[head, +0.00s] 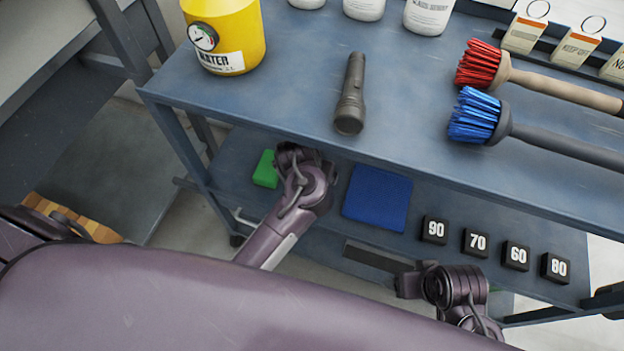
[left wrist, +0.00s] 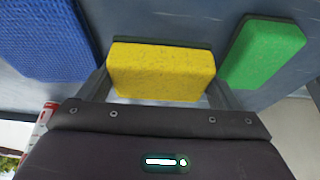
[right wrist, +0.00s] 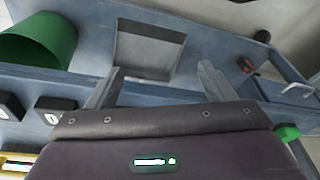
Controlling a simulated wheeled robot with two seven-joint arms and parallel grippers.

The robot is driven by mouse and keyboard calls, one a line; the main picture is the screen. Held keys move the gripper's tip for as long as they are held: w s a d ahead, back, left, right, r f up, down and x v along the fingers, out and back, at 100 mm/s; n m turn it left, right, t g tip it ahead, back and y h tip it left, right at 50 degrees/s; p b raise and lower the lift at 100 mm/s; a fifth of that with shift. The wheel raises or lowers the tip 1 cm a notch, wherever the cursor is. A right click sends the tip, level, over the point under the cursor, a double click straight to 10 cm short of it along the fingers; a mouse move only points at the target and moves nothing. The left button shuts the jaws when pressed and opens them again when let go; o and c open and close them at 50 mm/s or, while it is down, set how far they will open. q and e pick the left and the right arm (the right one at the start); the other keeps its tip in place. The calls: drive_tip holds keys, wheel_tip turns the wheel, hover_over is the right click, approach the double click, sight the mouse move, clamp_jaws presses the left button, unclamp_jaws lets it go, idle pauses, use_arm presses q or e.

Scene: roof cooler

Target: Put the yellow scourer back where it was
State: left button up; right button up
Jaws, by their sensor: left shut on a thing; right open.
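The yellow scourer (left wrist: 162,74) is between the two fingers of my left gripper (left wrist: 160,88), which is shut on it. A green scourer (left wrist: 264,54) lies to its right and a blue cloth-like pad (left wrist: 42,38) to its left in the left wrist view. A dark strip shows along the yellow scourer's far edge; I cannot tell whether it touches the shelf. In the head view my left wrist hides the yellow scourer, between the green scourer (head: 265,169) and the blue pad (head: 378,198). My right gripper (right wrist: 160,80) is open and empty.
The upper shelf (head: 290,110) overhangs the lower shelf (head: 325,225). On it are a flashlight (head: 351,94), a yellow water container (head: 228,35) and red and blue brushes. Several black numbered blocks (head: 476,242) stand right of the blue pad.

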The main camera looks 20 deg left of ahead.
use_arm(q)
wheel_tip(320, 180, down, 3)
drive_tip(key=shift+f+b, duration=0.1)
drive_tip(key=shift+b, duration=0.8)
drive_tip(key=shift+f, duration=0.1)
use_arm(e)
drive_tip(key=a, duration=0.1)
drive_tip(key=a+t, duration=0.1)
drive_tip(key=w+a+y, duration=0.1)
drive_tip(key=shift+w+f+n+t, duration=0.1)
drive_tip(key=shift+f+n+t, duration=0.2)
drive_tip(key=shift+t, duration=0.1)
